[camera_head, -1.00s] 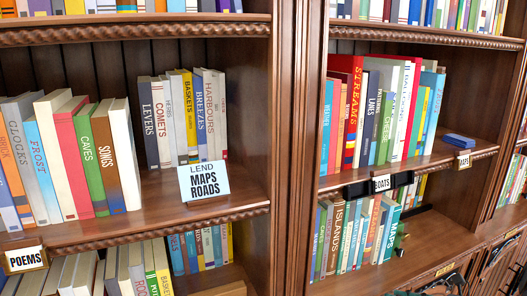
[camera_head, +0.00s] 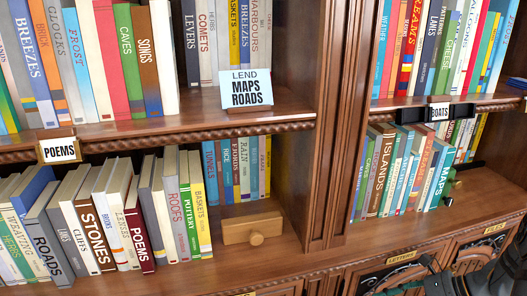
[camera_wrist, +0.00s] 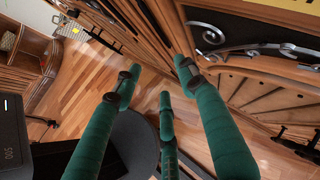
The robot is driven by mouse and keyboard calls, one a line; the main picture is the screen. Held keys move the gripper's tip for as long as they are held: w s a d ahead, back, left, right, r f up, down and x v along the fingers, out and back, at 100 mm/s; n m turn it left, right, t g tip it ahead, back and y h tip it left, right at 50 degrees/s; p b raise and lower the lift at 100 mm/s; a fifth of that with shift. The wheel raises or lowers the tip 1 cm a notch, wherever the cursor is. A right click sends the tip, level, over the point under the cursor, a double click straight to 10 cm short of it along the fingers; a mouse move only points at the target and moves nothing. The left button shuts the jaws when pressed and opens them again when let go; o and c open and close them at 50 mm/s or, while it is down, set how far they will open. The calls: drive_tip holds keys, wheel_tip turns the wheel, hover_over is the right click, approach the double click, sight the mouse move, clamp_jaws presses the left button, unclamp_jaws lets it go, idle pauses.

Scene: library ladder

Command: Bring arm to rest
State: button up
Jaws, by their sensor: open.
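In the wrist view, my gripper (camera_wrist: 157,70) shows as long green fingers with black joints. The left and right fingers are spread apart, and a shorter one shows between them, lower down. The gripper is open, and nothing is seen held in it. Wooden floor (camera_wrist: 75,85) and cabinet fronts show beyond the fingers.
A carved bookcase fills the head view, with several books and a LEND MAPS ROADS card (camera_head: 247,90). A small wooden box (camera_head: 252,225) stands on the lower shelf.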

drive_tip(key=shift+s+a+f+n+g+b, duration=0.3)
drive_tip(key=shift+a+f, duration=0.15)
drive_tip(key=shift+f, duration=0.1)
drive_tip(key=shift+s+a+f+n+g+b, duration=0.2)
drive_tip(key=shift+a+f+n+b, duration=0.1)
drive_tip(key=shift+a+f, duration=0.15)
